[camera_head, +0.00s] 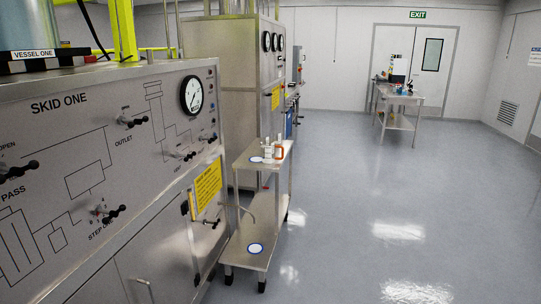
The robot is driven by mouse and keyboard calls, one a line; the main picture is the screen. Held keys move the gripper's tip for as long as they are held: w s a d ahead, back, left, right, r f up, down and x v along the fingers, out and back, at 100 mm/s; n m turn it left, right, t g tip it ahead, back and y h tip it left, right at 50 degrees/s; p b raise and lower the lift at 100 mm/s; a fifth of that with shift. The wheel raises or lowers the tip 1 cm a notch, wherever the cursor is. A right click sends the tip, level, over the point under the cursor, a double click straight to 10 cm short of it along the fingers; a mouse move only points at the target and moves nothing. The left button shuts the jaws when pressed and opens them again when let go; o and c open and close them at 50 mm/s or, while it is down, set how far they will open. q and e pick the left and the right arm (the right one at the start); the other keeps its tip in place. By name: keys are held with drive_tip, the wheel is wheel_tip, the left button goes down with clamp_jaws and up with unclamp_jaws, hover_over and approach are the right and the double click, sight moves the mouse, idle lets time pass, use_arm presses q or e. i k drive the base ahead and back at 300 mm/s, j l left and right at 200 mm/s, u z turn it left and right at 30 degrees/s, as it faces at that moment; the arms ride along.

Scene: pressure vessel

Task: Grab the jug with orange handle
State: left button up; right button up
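A small jug with an orange handle (280,153) stands on the top shelf of a metal cart, to the right of the panel marked SKID ONE. Whitish bottles (268,149) stand close beside it on its left. The jug is small in the picture, and its body partly merges with the bottles. Neither of my grippers is in view.
A table (400,97) with equipment stands far back near the exit door. The floor (370,200) right of the cart is clear.

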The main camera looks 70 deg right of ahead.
sight(268, 148)
drive_tip(key=z, duration=2.3)
drive_tip(key=i+l+u, duration=0.1)
drive_tip(key=i, duration=0.5)
drive_tip(key=i+l+u, duration=0.15)
drive_tip(key=i, duration=0.45)
